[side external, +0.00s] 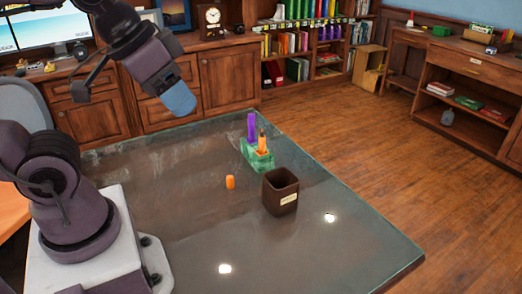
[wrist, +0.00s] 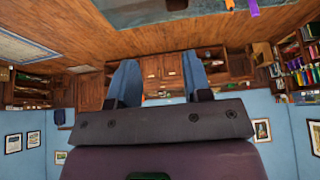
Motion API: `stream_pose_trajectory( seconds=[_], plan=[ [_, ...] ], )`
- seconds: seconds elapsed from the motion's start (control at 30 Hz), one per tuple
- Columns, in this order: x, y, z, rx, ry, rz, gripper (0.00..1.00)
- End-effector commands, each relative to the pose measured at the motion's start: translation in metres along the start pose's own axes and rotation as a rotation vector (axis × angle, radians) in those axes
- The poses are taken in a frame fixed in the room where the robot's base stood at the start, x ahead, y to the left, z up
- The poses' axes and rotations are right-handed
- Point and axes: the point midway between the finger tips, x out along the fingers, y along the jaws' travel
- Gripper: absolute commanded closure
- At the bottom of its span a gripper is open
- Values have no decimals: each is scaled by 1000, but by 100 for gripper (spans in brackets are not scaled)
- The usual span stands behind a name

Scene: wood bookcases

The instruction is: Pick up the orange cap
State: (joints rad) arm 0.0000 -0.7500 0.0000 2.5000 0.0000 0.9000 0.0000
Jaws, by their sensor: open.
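The orange cap (side external: 230,182) stands on the dark glossy tabletop (side external: 180,225), left of a brown square bin. It is small and upright, with nothing touching it. My gripper (side external: 182,103) is raised well above the far left part of the table, up and to the left of the cap. In the wrist view my gripper (wrist: 158,80) has two blue fingers spread apart with nothing between them. I cannot make out the cap in the wrist view.
The brown bin (side external: 281,192) looks open at the top. A green holder (side external: 257,157) behind the cap carries a purple marker (side external: 251,127) and an orange one (side external: 262,142). The table around the cap's left and front is clear. Wooden cabinets (side external: 229,78) line the back.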

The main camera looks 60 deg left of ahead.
Motion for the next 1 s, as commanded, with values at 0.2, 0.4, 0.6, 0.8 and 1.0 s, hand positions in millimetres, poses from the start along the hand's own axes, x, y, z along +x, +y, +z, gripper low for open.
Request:
stream_pose_trajectory(
  seconds=[0.2, 0.4, 0.6, 0.8, 1.0],
  plan=[
    [0, 0, 0, 0, 0, 0, 48],
    [3, -3, 1, -13, -15, -7, 48],
    [36, -21, 1, -94, -181, -32, 48],
    [88, -54, -9, -317, -355, -67, 48],
    [150, -94, -11, -648, -476, -139, 48]
  ],
)
